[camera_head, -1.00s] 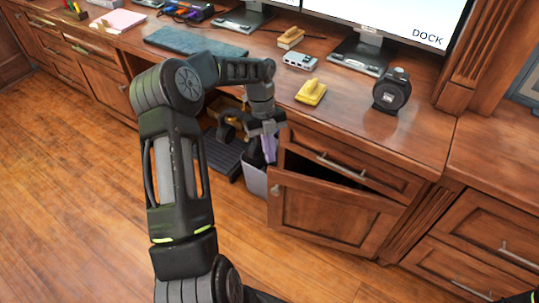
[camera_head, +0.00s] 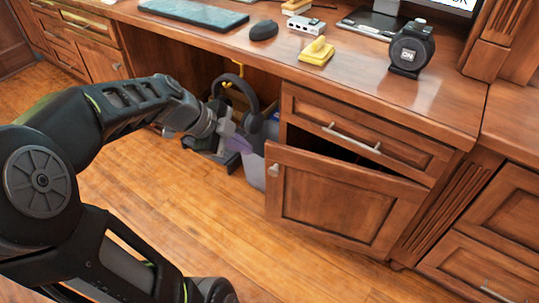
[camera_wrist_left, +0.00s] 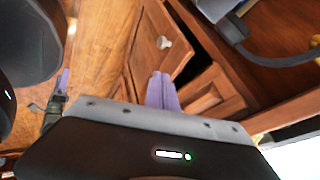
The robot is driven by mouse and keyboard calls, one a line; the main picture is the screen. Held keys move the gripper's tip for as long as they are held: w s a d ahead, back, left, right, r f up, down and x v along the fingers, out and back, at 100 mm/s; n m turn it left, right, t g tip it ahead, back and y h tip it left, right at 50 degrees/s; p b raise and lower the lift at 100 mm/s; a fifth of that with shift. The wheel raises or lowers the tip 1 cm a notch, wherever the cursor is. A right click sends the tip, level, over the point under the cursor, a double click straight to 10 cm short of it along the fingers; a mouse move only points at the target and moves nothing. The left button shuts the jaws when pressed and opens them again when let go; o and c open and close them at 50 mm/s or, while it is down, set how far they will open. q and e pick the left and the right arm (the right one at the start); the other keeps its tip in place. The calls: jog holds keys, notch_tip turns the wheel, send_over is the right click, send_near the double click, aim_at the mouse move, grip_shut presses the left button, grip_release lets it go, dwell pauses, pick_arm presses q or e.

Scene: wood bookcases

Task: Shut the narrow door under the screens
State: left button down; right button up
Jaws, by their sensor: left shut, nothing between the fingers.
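The narrow wood door (camera_head: 340,205) under the desktop stands partly open, its free left edge swung out and a dark gap showing along its top. My left gripper (camera_head: 232,147) is shut and empty, left of the door and apart from the knob. In the left wrist view its purple fingers (camera_wrist_left: 162,92) point towards the door (camera_wrist_left: 150,50) and knob (camera_wrist_left: 164,43). A small purple-tipped part of mine (camera_wrist_left: 63,80) shows at the left there, probably my right gripper; its jaws are too small to read.
A closed-looking drawer (camera_head: 360,140) with a bar handle sits above the door. Headphones (camera_head: 245,95) hang under the desk, and a grey bin (camera_head: 253,170) stands left of the door. Bare wood floor (camera_head: 240,235) lies in front.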

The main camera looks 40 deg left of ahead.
pick_arm(q)
jog(key=shift+a+r, duration=0.1)
jog(key=shift+a, duration=0.1)
jog(key=b, duration=0.3)
send_near(280, 154)
notch_tip(280, 154, down, 4)
jog(key=s+d, duration=0.2)
jog(key=w, duration=0.3)
jog(key=shift+w+a, duration=0.3)
jog(key=shift+w, duration=0.05)
jog(key=shift+w+a, duration=0.1)
jog(key=shift+w, duration=0.3)
